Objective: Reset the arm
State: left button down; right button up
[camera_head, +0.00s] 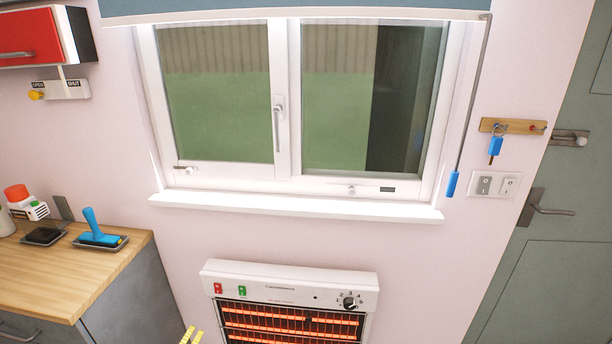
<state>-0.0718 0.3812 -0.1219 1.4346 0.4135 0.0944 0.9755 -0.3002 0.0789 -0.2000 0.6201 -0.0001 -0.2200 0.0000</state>
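Only the yellow tips of my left gripper (191,335) show, at the bottom edge of the head view, just left of the heater. The two tips are close together, and the rest of the gripper is cut off by the frame. Whether it is open or shut does not show. The tips appear over the gap between the cabinet and the heater, with nothing visible at them. My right gripper is not in view. No plates are in view.
A glowing heater (290,277) stands under the closed window (286,105). At left, a wooden counter (60,285) holds a blue-handled stamp (97,232) and an orange-topped item (22,201). A grey-green door (545,260) is at right. A red cabinet (30,38) hangs top left.

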pick_arm(q)
jog(key=s+d+f+m+g+y, duration=0.1)
jog(key=s+f+m+g, duration=0.4)
jog(key=s+f, duration=0.85)
jog(key=s+d+f+m+g, duration=0.1)
jog(key=s+f+m+g, duration=0.6)
jog(key=f, duration=1.1)
jog(key=s+d+f+m+g, duration=0.1)
jog(key=s+d+f, duration=0.2)
jog(key=s, duration=0.8)
jog(key=s+d+f+m+g, duration=0.1)
jog(key=s+d+f, duration=0.2)
jog(key=s, duration=0.9)
jog(key=s+d+f+m, duration=0.1)
jog(key=s+d+f, duration=0.3)
jog(key=s, duration=0.7)
jog(key=shift+s+f+g, duration=0.4)
jog(key=shift+f, duration=0.45)
